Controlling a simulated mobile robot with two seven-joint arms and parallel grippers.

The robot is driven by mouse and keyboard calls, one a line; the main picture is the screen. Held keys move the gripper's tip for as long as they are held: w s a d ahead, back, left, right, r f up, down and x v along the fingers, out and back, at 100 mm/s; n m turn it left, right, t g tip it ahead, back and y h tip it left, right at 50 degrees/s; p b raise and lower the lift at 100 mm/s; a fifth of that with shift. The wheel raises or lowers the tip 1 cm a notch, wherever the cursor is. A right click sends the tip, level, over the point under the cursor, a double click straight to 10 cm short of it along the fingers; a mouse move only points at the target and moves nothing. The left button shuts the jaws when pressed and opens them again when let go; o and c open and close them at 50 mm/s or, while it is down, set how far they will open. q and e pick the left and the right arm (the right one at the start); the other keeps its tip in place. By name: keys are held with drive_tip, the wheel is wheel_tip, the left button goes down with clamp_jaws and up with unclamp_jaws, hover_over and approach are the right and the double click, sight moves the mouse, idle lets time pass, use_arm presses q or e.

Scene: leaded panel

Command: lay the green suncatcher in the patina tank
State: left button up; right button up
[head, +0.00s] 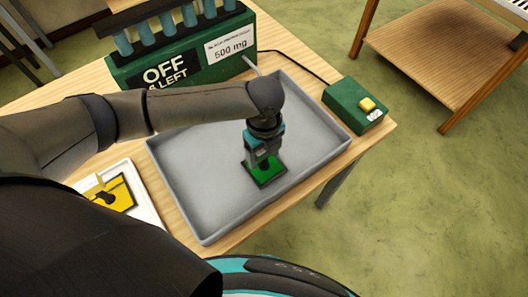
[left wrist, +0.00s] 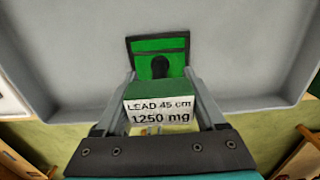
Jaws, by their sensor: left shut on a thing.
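The green suncatcher (head: 270,176) is a small square green pane with a dark rim and a dark shape in its middle. My left gripper (head: 262,160) points down into the grey patina tank (head: 200,190) and is shut on the suncatcher's block. In the left wrist view the pane (left wrist: 144,68) lies beyond the fingers (left wrist: 159,82), and the block's label reads "LEAD 45 cm 1250 mg". The suncatcher is inside the tank walls, low over the tank floor (left wrist: 65,65); I cannot tell whether it touches. My right gripper is not in view.
A white tray (head: 150,212) with a yellow suncatcher (head: 123,190) lies left of the tank. A green rack (head: 190,62) marked "OFF" stands behind, with several blue tubes. A green box (head: 350,105) with a yellow button sits to the right. The tank floor around the gripper is clear.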

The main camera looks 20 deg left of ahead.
use_arm(q)
drive_tip(key=shift+f, duration=0.15)
drive_tip(key=o, duration=1.6)
drive_tip(key=shift+c, duration=0.2)
wheel_tip(320, 180, up, 12)
drive_tip(key=shift+r+p, duration=0.2)
drive_tip(key=shift+p, duration=0.55)
